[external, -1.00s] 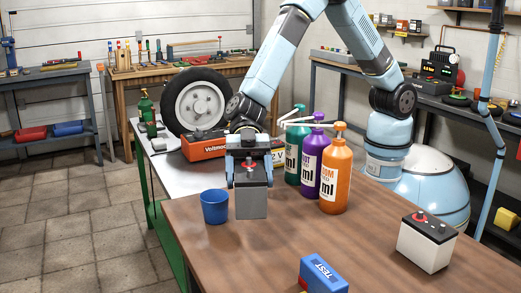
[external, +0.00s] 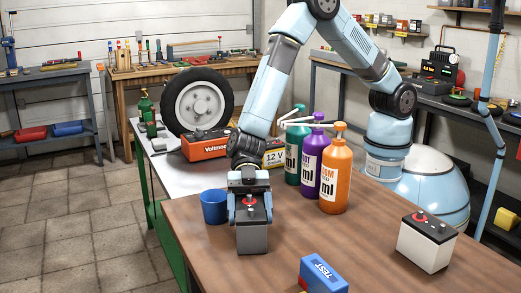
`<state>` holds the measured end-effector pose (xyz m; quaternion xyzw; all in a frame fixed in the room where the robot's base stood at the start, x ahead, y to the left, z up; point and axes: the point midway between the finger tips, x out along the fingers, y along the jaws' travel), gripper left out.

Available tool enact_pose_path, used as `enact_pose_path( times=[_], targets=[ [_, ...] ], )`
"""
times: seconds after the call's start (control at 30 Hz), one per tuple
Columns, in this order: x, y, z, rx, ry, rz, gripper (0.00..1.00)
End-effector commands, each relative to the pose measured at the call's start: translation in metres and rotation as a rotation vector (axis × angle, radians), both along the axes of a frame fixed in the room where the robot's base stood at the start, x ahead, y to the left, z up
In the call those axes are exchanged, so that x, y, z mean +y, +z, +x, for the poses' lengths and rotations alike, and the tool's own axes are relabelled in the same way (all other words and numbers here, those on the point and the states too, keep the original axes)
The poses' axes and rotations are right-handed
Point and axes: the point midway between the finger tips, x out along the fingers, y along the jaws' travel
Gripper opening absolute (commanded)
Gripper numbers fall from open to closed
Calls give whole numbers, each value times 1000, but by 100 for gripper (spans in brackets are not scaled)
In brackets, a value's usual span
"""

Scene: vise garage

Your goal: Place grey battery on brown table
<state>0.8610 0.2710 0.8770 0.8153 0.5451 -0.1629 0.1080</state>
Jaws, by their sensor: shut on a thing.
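A grey battery (external: 252,239) with a dark top and a red cap is upright at the left part of the brown table (external: 372,238). My gripper (external: 251,213) is over it from above, with its fingers shut on the battery's two sides near the top. The battery's base is at or just above the tabletop; I cannot tell whether it touches. A blue cup (external: 214,207) stands close to its left.
Green (external: 293,168), purple (external: 311,172) and orange (external: 336,181) bottles stand behind to the right. A white battery (external: 426,244) is at the right and a blue tester (external: 323,274) at the front. An orange 12 V voltmeter (external: 205,147) and a wheel (external: 199,100) are behind. The table's middle is clear.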

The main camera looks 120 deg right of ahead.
Motion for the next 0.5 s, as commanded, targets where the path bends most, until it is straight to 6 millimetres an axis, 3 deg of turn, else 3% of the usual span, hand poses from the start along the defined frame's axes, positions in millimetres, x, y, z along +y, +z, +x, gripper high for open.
enact_pose_path(
  times=[0.23,0.27,0.5],
  targets=[
    [0,1,1,-3,1,2,0],
    [0,-1,0,0,0,0,76],
    [0,-1,0,0,0,0,99]
  ],
)
